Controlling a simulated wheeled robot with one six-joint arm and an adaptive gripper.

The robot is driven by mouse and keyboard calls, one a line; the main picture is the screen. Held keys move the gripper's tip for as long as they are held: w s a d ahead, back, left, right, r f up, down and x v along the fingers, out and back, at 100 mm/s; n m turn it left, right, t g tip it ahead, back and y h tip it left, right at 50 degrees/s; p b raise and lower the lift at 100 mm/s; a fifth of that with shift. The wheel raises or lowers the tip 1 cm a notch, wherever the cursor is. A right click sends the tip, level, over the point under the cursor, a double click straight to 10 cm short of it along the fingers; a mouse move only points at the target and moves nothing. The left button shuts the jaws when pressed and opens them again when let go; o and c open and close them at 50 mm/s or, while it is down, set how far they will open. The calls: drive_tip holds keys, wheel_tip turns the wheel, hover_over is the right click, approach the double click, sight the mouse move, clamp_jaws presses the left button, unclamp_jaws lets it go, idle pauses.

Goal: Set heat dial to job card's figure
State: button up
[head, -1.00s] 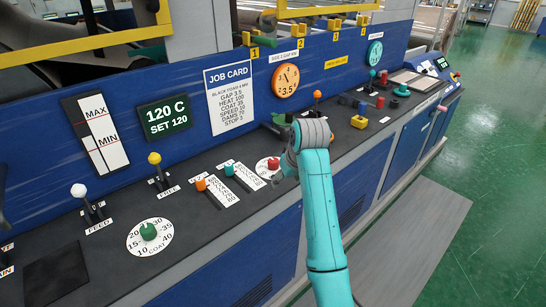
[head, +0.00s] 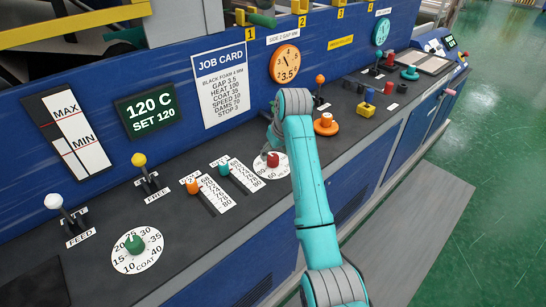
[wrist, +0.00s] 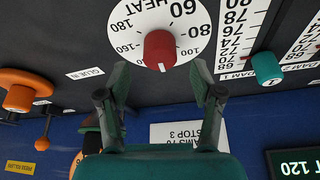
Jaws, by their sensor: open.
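The heat dial (head: 272,167) is a white disc with a red knob (head: 273,159). In the wrist view the red knob (wrist: 159,49) has a white mark pointing to the bottom of the picture, between the 100 and 160 figures; the figure there is hidden. The job card (head: 221,88) reads HEAT 100. The green display (head: 150,111) reads 120 C, SET 120. My gripper (wrist: 160,80) is open, its fingers apart just below the knob in the picture, holding nothing. In the head view my arm partly hides the gripper.
Orange (head: 192,186) and teal (head: 223,168) sliders stand left of the heat dial. A coat dial (head: 135,244) is further left. An orange knob (head: 326,125) and levers stand to the right. The blue back panel rises close behind.

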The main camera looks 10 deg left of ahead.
sight(273, 157)
drive_tip(key=shift+x, duration=2)
drive_tip(key=c, duration=1.1)
